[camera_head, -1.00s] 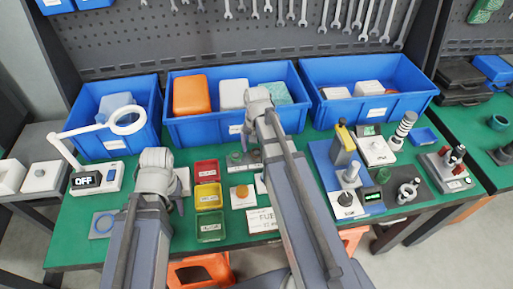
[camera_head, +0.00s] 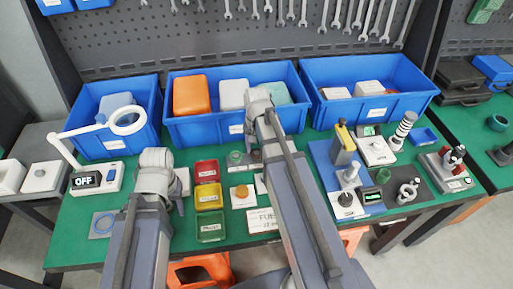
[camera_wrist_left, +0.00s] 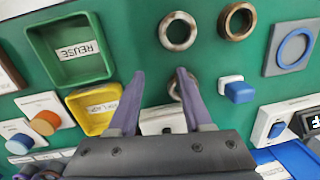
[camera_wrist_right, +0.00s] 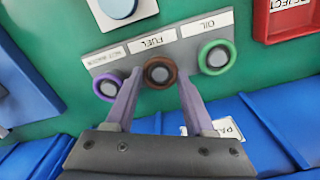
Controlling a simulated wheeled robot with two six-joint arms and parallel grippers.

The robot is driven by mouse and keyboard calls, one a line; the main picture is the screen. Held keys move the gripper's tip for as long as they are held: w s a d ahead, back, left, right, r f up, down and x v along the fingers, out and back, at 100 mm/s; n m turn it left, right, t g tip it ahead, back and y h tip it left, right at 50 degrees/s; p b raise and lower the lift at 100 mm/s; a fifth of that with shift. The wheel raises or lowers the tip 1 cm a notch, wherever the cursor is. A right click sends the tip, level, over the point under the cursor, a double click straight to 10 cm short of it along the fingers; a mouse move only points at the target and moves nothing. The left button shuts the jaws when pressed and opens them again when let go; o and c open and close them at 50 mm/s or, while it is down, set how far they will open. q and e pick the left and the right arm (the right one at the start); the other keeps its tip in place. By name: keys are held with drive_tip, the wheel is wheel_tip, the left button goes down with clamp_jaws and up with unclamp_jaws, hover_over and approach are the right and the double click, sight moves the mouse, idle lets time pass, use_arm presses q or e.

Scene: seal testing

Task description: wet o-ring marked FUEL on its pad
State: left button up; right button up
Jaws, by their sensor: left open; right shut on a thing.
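The brown o-ring (camera_wrist_right: 160,73) stands at the slot labelled FUEL (camera_wrist_right: 153,41) on a grey rack. My right gripper (camera_wrist_right: 160,76) is shut on it, one finger on each side. A purple o-ring (camera_wrist_right: 108,86) and a green o-ring (camera_wrist_right: 215,57) flank it; OIL is written above the green one. A white plate with an orange disc (camera_head: 241,192) and one with a blue disc (camera_wrist_right: 120,6) are probably pads; their labels are unreadable. My left gripper (camera_wrist_left: 160,75) is open and empty above the green mat; it also shows in the head view (camera_head: 178,200).
Red (camera_head: 207,170), yellow (camera_head: 209,196) and green trays (camera_head: 211,226) stand between my arms. Rusty rings (camera_wrist_left: 178,31) and a blue ring on a grey pad (camera_wrist_left: 293,48) lie below my left gripper. Blue bins (camera_head: 237,130) line the back. A lamp (camera_head: 95,179) reads OFF.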

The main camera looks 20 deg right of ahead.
drive_tip(key=shift+c, duration=0.6)
use_arm(q)
drive_tip(key=shift+r, duration=0.1)
drive_tip(key=shift+r, duration=0.1)
use_arm(e)
drive_tip(key=shift+r, duration=0.2)
drive_tip(key=shift+r+p, duration=1.55)
drive_tip(key=shift+p, duration=0.25)
use_arm(q)
wheel_tip(320, 180, up, 3)
drive_tip(key=shift+r, duration=0.1)
